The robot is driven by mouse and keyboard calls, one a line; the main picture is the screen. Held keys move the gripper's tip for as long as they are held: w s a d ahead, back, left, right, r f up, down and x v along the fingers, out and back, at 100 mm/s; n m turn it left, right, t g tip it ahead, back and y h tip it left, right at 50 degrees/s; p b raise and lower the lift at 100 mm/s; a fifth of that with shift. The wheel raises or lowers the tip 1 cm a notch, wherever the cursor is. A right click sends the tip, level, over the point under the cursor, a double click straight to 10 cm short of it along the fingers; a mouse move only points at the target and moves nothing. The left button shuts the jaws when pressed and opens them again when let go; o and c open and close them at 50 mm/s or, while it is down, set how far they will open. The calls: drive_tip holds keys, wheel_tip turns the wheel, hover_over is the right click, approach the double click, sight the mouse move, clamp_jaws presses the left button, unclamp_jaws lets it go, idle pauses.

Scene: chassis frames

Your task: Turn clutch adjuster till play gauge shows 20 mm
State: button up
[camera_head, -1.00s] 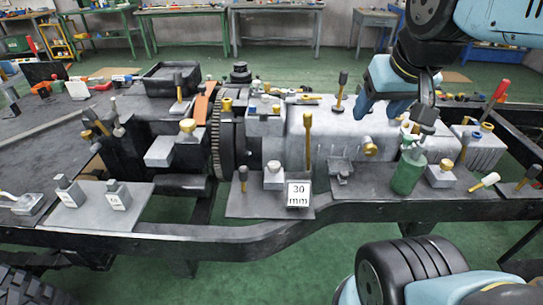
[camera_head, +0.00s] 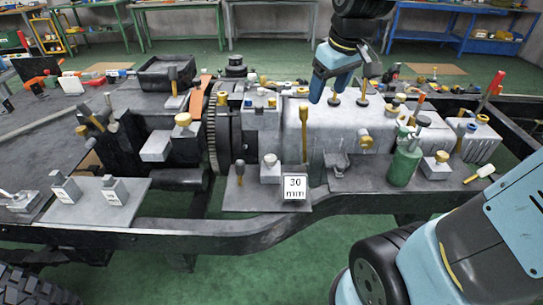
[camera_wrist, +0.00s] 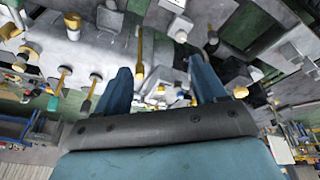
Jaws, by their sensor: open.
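The play gauge, a white card (camera_head: 295,187), reads "30 mm" and stands at the front of a grey plate (camera_head: 250,203). Behind it stands an upright brass-coloured lever (camera_head: 304,130); beside it are a pale-capped block (camera_head: 270,170) and a dark-handled stick (camera_head: 240,170). I cannot tell which of these is the clutch adjuster. My gripper (camera_head: 328,97) is open and empty, pointing down above the grey housing, right of the lever's top. In the wrist view my gripper's two blue fingers (camera_wrist: 163,72) are spread apart, with a brass rod (camera_wrist: 139,50) beyond the left one.
A green bottle (camera_head: 404,160) and a brass-capped block (camera_head: 436,166) stand to the right. A toothed flywheel (camera_head: 212,130) stands to the left. The dark chassis rail (camera_head: 200,235) runs along the front. Two grey blocks stand on a plate (camera_head: 95,205) at left.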

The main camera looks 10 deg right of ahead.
drive_tip(key=w+a+f+n+g, duration=0.2)
drive_tip(key=w+a+f+n, duration=0.25)
drive_tip(key=w+f, duration=0.3)
drive_tip(key=n+g, duration=0.1)
drive_tip(key=n, duration=0.3)
approach(272, 158)
drive_tip(key=shift+h, duration=0.4)
drive_tip(key=f, duration=0.9)
drive_tip(key=shift+w+a+f, duration=0.15)
drive_tip(key=shift+a, duration=0.25)
drive_tip(key=shift+c, duration=0.5)
drive_tip(key=c, duration=1)
drive_tip(key=shift+o, duration=0.2)
drive_tip(key=shift+m, duration=0.25)
drive_tip(key=shift+m, duration=0.3)
